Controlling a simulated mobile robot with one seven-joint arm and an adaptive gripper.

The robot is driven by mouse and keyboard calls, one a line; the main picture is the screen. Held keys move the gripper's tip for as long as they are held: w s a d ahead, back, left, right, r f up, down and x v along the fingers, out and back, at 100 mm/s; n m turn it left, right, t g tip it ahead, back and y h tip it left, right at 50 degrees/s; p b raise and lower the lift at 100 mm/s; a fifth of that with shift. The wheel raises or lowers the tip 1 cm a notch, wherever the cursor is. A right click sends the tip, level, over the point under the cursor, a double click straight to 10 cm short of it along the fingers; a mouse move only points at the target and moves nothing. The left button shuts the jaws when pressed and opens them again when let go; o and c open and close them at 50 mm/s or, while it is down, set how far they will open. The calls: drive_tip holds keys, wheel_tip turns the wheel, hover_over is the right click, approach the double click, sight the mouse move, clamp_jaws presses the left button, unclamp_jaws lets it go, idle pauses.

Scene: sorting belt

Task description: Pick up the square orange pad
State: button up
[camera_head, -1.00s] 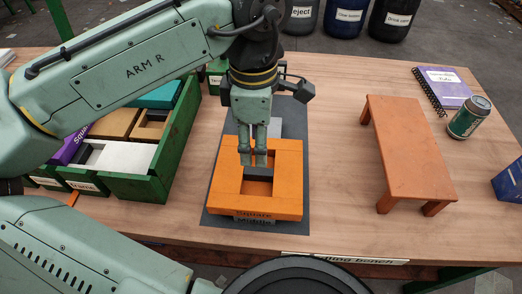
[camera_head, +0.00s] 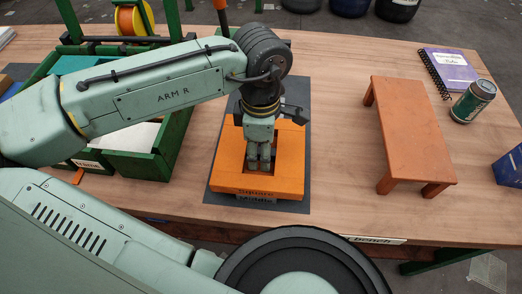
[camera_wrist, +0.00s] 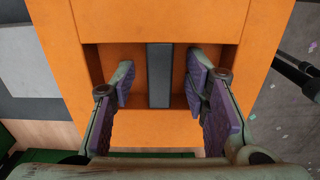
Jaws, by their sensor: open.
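The square orange pad (camera_head: 228,182) lies flat on a dark grey mat on the bench, with a square recess in its middle. It fills much of the wrist view (camera_wrist: 160,20). A dark grey upright bar (camera_wrist: 159,75) crosses the recess in the wrist view. My gripper (camera_head: 259,166) points down into the recess in the head view. In the wrist view its purple-padded fingers (camera_wrist: 160,88) are open, one on each side of the bar, with a gap on both sides. My fingers hide the bar in the head view.
The dark mat (camera_head: 213,180) carries a "Square Middle" label in front of the pad. A green compartment crate (camera_head: 178,135) stands left. An orange stand (camera_head: 412,130) is to the right, with a notebook (camera_head: 447,72) and a can (camera_head: 473,101) beyond it.

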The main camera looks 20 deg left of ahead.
clamp_jaws()
idle(0.5)
